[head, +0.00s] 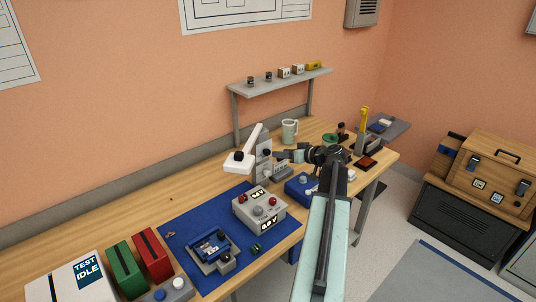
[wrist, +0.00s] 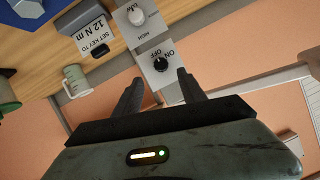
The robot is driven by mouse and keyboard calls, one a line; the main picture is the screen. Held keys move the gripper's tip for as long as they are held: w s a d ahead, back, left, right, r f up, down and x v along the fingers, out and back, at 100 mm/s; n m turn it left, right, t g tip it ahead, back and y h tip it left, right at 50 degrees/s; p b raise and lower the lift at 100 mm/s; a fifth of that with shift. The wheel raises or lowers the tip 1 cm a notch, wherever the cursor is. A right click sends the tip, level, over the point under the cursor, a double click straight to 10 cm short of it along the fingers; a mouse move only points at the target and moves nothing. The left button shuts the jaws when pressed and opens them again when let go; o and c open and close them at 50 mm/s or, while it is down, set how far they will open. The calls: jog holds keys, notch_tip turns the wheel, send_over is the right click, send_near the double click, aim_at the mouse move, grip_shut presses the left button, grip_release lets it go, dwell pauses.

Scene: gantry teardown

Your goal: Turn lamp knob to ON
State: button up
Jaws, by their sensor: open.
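The lamp (head: 245,150) stands at the back of the bench, with a white tilted head on a grey base panel (head: 263,168). In the wrist view its black knob (wrist: 160,65) sits on the grey panel beside an ON label; I cannot clearly tell where its pointer stands. A pale knob marked HIGH (wrist: 137,16) is farther along the panel. My gripper (wrist: 157,80) is open and empty, its fingertips spread to either side of the black knob and apparently a little short of it. In the head view my gripper (head: 281,156) is just right of the lamp panel.
A grey block labelled SET KEY TO 12 N m (wrist: 87,30) and a mug (wrist: 75,80) are close by. The mug also shows in the head view (head: 289,132). A blue mat (head: 180,228) with a grey box (head: 260,212) lies in front. A shelf (head: 285,82) is above.

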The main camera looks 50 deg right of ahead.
aim_at(269, 152)
jog(key=b+x, duration=0.2)
jog(key=x, duration=0.4)
jog(key=shift+w+a+f, duration=0.1)
jog(key=shift+w+f, duration=0.05)
jog(key=shift+f, duration=0.1)
jog(key=shift+w, duration=0.35)
grip_shut()
